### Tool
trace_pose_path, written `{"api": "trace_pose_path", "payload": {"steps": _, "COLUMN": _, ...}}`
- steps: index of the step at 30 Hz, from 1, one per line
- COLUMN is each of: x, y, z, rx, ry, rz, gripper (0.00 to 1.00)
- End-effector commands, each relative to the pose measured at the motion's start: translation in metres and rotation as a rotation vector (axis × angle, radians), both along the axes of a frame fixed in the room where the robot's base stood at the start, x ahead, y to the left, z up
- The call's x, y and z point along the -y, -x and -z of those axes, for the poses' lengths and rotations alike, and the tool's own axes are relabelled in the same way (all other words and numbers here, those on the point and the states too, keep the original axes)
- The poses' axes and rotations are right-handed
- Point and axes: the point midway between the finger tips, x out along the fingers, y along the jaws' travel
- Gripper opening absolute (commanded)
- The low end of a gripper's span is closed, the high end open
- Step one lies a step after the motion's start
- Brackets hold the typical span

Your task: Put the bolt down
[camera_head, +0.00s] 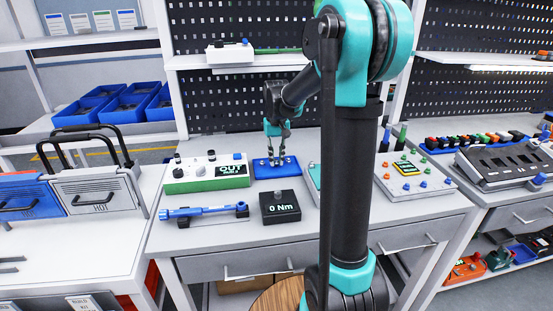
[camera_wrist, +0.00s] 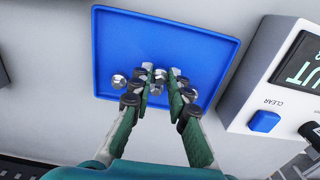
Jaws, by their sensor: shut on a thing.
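The blue tray (camera_head: 289,170) lies flat on the middle workbench; it fills the centre of the wrist view (camera_wrist: 118,28). The gripper is shut on a bolt (camera_wrist: 156,89), mostly hidden between the fingers. I cannot tell whether the held bolt touches the tray.
A green-and-white box (camera_head: 205,178) with a display stands left of the tray. In front are a black "0 Nm" block (camera_head: 280,207) and a blue torque wrench (camera_head: 200,211) on a stand. A white panel with knobs (camera_head: 400,178) sits right. A shelf (camera_head: 240,61) runs above.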

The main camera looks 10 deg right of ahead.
Motion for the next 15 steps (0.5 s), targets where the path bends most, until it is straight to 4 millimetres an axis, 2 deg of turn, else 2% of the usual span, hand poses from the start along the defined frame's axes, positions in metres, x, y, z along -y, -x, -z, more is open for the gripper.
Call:
{"api": "trace_pose_path", "payload": {"steps": 4, "x": 0.0, "y": -0.0001, "z": 0.0024, "rx": 0.0, "ry": 0.0, "rz": 0.0, "gripper": 0.0}}
{"api": "trace_pose_path", "payload": {"steps": 5, "x": 0.0, "y": -0.0001, "z": 0.0027, "rx": 0.0, "ry": 0.0, "rz": 0.0, "gripper": 0.18}}
{"api": "trace_pose_path", "payload": {"steps": 9, "x": 0.0, "y": -0.0001, "z": 0.0023, "rx": 0.0, "ry": 0.0, "rz": 0.0, "gripper": 0.35}}
{"api": "trace_pose_path", "payload": {"steps": 15, "x": 0.0, "y": -0.0001, "z": 0.0023, "rx": 0.0, "ry": 0.0, "rz": 0.0, "gripper": 0.37}}
